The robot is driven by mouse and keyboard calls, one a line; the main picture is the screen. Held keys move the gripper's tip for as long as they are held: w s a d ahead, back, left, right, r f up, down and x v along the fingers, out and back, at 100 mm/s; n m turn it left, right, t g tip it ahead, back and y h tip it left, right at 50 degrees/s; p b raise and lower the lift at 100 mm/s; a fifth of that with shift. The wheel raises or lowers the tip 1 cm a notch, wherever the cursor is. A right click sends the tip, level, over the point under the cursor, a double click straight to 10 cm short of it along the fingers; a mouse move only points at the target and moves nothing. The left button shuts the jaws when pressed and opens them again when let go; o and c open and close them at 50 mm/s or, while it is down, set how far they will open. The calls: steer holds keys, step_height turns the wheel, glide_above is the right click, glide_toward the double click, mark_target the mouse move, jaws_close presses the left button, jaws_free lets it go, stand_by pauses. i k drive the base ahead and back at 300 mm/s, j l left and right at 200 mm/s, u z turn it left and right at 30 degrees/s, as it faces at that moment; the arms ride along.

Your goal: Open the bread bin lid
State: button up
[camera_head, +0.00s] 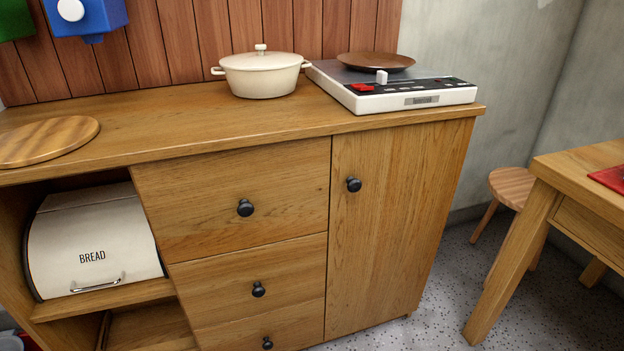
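The cream bread bin (60,215) sits on a shelf in the open left compartment of the wooden cabinet. Its curved front lid (92,236) is marked BREAD and is down, covering the front. A metal handle (97,283) runs along the lid's lower edge. The bin's right end is close to the drawer section, and its top is under the cabinet's counter. My gripper is not in view.
The counter (200,120) holds a round wooden board (45,140), a cream lidded pot (261,75) and a hob with a brown pan (376,61). Drawers (240,205) and a door (390,240) are shut. A table (590,190) and stool (512,185) stand right.

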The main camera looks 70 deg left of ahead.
mark_target(81, 248)
steer(key=u, duration=3.85)
steer(key=j+z, duration=0.25)
steer(key=j, duration=0.3)
steer(key=k, duration=0.05)
